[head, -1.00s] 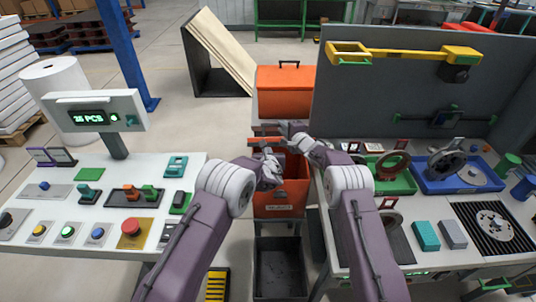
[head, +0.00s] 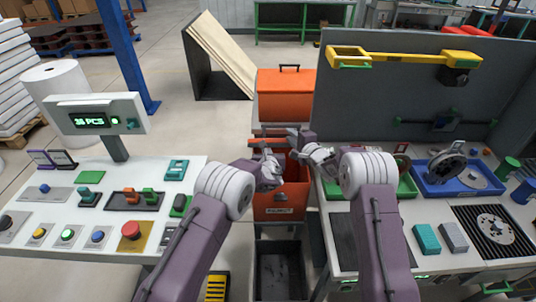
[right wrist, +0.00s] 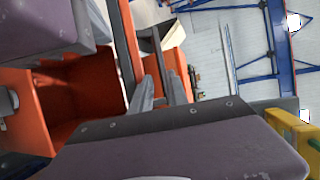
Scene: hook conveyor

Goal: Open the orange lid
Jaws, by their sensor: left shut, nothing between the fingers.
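My left gripper (head: 266,152) is shut and empty over the left part of the bin's mouth. My right gripper (head: 298,137) is above the bin's back right, below the lid.
A white button panel (head: 105,215) lies to the left. A workbench with a blue tray (head: 437,187), a green tray and a tall grey board (head: 400,100) stands close on the right. A dark open box (head: 279,275) sits below the bin.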

